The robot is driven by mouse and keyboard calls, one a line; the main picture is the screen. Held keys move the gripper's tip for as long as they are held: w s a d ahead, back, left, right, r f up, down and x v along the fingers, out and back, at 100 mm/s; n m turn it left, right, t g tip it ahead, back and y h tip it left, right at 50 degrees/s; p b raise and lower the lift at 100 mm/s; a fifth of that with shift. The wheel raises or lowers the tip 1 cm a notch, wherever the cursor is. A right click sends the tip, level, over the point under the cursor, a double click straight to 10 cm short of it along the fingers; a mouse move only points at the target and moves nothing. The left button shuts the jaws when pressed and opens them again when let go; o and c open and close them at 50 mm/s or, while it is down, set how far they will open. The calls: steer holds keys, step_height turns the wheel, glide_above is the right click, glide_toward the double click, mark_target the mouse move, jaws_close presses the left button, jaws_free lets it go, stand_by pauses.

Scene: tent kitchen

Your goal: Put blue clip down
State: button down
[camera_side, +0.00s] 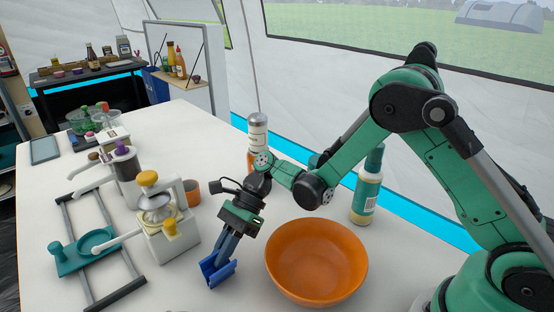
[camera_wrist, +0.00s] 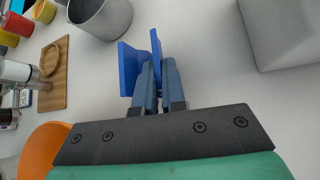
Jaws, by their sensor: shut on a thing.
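The blue clip (camera_side: 217,273) is at the tip of my gripper (camera_side: 227,250) in the side view, low over the white table, left of the orange bowl. My gripper points down and is shut on the clip. In the wrist view the clip (camera_wrist: 129,70) shows as two blue plates at the ends of my gripper's (camera_wrist: 157,73) fingers. I cannot tell whether the clip touches the table.
The orange bowl (camera_side: 316,262) stands close on the right. A white press-like machine (camera_side: 165,222) and a teal-and-grey rail frame (camera_side: 96,246) stand on the left. A bottle (camera_side: 367,188) is behind the bowl. The front table is clear around the clip.

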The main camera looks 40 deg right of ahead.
steer(key=c, duration=0.9)
jaws_free()
steer(key=shift+f, duration=0.1)
steer(key=shift+c, duration=0.2)
